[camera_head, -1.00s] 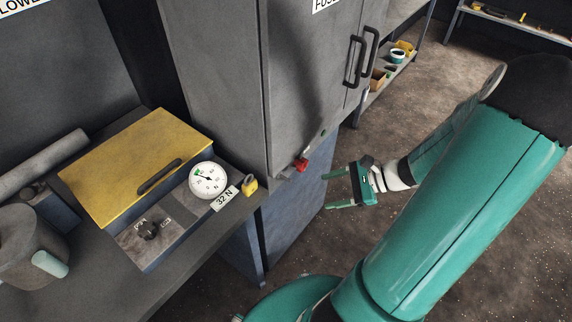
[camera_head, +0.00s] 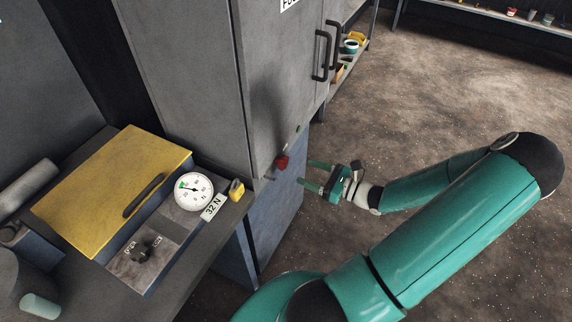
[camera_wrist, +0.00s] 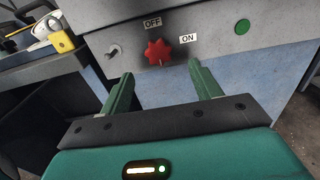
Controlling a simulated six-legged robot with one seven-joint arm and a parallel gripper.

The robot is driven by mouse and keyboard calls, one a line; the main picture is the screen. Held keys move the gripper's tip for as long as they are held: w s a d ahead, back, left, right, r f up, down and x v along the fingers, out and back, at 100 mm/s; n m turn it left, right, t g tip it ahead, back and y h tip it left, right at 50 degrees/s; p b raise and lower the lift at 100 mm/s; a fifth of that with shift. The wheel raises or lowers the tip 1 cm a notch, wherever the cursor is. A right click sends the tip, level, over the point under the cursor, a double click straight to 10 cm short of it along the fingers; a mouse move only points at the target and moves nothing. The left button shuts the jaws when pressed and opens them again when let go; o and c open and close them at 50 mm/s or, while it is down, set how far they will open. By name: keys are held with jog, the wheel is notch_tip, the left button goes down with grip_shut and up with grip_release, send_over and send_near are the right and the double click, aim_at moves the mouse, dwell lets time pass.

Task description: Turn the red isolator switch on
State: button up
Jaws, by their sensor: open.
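The red isolator switch (camera_wrist: 158,52) is a star-shaped knob on the lower front of the grey cabinet. In the wrist view an OFF label (camera_wrist: 152,22) sits above it and an ON label (camera_wrist: 188,39) to its upper right. A dark mark on the knob's lower part is too small to read. The knob also shows in the head view (camera_head: 282,162). My gripper (camera_head: 308,173) is open and empty, to the right of the knob and apart from it. In the wrist view its two green fingers (camera_wrist: 162,82) point toward the panel, with the knob ahead between them.
A small toggle (camera_wrist: 114,50) is left of the knob and a green button (camera_wrist: 242,26) is right of it. A bench with a yellow lid (camera_head: 110,190), a dial gauge (camera_head: 194,191) and a yellow padlock (camera_head: 237,190) stands at left. Open floor lies right of the cabinet.

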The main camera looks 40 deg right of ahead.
aim_at(287, 164)
jog(key=x, duration=0.7)
jog(key=shift+w+a, duration=0.2)
jog(key=shift+w, duration=0.1)
jog(key=c, duration=0.9)
